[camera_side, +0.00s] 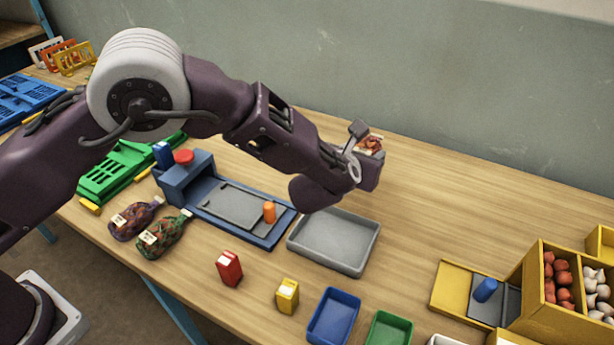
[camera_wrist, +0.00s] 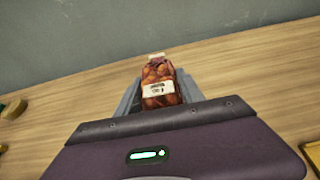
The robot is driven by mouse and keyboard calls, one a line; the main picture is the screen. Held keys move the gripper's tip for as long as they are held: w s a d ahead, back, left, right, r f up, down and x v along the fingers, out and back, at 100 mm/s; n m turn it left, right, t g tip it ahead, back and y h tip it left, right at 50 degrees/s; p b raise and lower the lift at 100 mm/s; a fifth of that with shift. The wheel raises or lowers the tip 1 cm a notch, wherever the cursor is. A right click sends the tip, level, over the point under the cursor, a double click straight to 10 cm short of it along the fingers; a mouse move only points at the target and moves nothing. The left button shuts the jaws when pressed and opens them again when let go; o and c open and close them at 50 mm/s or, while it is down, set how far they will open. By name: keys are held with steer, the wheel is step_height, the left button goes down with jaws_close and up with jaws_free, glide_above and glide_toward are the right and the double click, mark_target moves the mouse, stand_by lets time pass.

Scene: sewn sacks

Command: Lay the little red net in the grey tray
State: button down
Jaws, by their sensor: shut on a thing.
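The little red net (camera_wrist: 158,83) is a small mesh bag of reddish-brown contents with a white label. In the wrist view it sits between the fingers of my gripper (camera_wrist: 160,98), which is shut on it. In the side view the net (camera_side: 371,142) shows only in part at the end of my arm, above the table and behind the tray. My gripper (camera_side: 366,155) partly hides it there. The grey tray (camera_side: 345,267) lies on the table nearer the camera, and its visible floor is empty.
A blue station with a grey plate (camera_side: 227,206) and an orange peg stands left of the tray. Two filled nets (camera_side: 163,236) lie at the left. Red (camera_side: 229,268) and yellow (camera_side: 287,295) packets, a blue bin (camera_side: 334,317) and a green bin (camera_side: 389,330) stand in front.

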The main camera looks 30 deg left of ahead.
steer(key=s+a+r+n+y, duration=0.1)
steer(key=s+a+r, duration=0.2)
steer(key=a, duration=0.7)
steer(key=s+a+r+n+y, duration=0.1)
steer(key=s+a+r, duration=0.2)
steer(key=s+a, duration=0.4)
steer(key=s+a+r+n+y, duration=0.1)
steer(key=s+a, duration=0.4)
steer(key=a, duration=0.8)
step_height(320, 180, up, 3)
steer(key=shift+s+f+n+g+y, duration=0.15)
steer(key=shift+s+n+g+y, duration=0.2)
steer(key=shift+y, duration=0.25)
